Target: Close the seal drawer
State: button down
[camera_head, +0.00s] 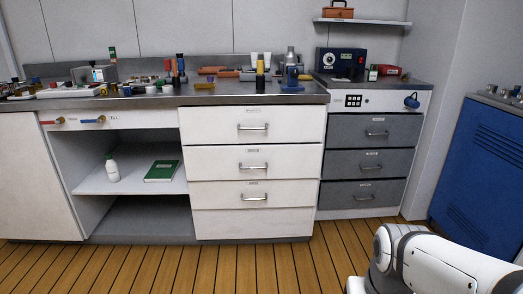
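A white cabinet in the middle has a top drawer (220,125), a second drawer (215,163) and a third drawer (218,195), each with a bar handle and a small label. To its right, a cabinet has an upper grey drawer (345,133), a middle grey drawer (343,166) and a lower grey drawer (340,195), also labelled. The labels are too small to read, so I cannot tell which is the seal drawer. No drawer stands clearly far out; a slight opening is hard to judge. My gripper is not in view; only part of my white arm shows at the lower right.
The worktop (225,99) is crowded with bottles, tools and small parts. An open shelf at left holds a white bottle (112,170) and a green book (162,171). A blue cabinet (480,170) stands at right. The plank floor (260,270) before the drawers is clear.

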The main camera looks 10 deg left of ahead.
aim_at(221, 162)
jog(key=z, duration=0.05)
jog(key=i, duration=1)
jog(key=z, duration=0.05)
